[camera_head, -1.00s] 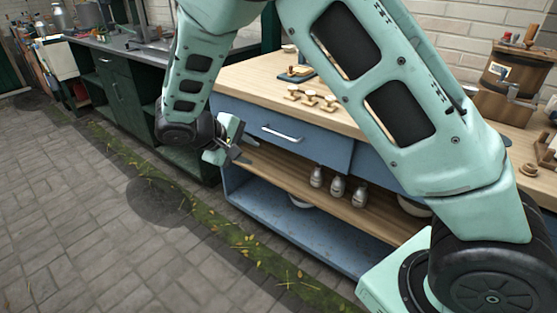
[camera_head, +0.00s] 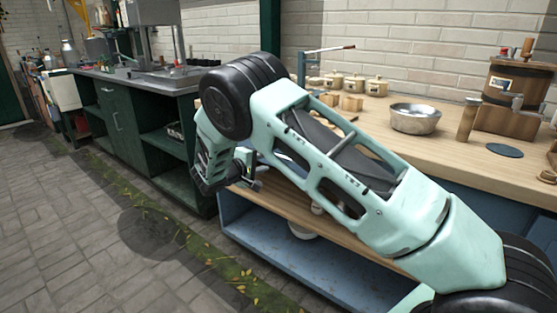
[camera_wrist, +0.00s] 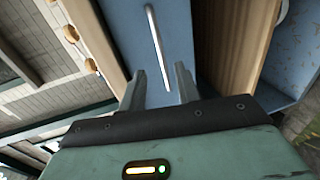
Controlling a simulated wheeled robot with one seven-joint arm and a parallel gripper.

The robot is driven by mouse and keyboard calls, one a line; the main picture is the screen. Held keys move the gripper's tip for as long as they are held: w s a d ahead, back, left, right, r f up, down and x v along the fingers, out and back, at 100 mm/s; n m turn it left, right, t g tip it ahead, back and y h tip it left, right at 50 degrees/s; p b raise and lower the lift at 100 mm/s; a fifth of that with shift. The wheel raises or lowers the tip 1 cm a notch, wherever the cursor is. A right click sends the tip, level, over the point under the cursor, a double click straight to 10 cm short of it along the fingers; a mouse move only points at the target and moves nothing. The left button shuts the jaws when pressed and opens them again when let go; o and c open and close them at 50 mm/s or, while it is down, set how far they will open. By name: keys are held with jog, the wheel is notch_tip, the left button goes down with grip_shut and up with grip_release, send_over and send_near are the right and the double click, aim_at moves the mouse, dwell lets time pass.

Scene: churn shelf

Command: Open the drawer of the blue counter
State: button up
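The blue counter (camera_head: 265,238) has a wooden top and an open lower shelf. In the wrist view its blue drawer front (camera_wrist: 130,30) shows a straight silver handle (camera_wrist: 156,45), which looks slanted and near vertical there. My gripper (camera_wrist: 161,75) is open, its two fingers pointing at the drawer front, with the lower end of the handle appearing between them. I see no contact with the handle. In the head view my gripper (camera_head: 248,176) is at the counter's left front, and my arm hides most of the drawer and its handle. The drawer looks shut.
On the counter top (camera_head: 450,155) stand a metal bowl (camera_head: 415,119), several small pots (camera_head: 354,84) and a wooden churn (camera_head: 517,85). A dark green cabinet (camera_head: 125,120) with a sink is to the left. The paved floor (camera_head: 60,220) in front is clear.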

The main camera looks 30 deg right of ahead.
jog(key=x, duration=0.8)
jog(key=shift+d, duration=0.25)
jog(key=shift+w, duration=0.1)
grip_shut()
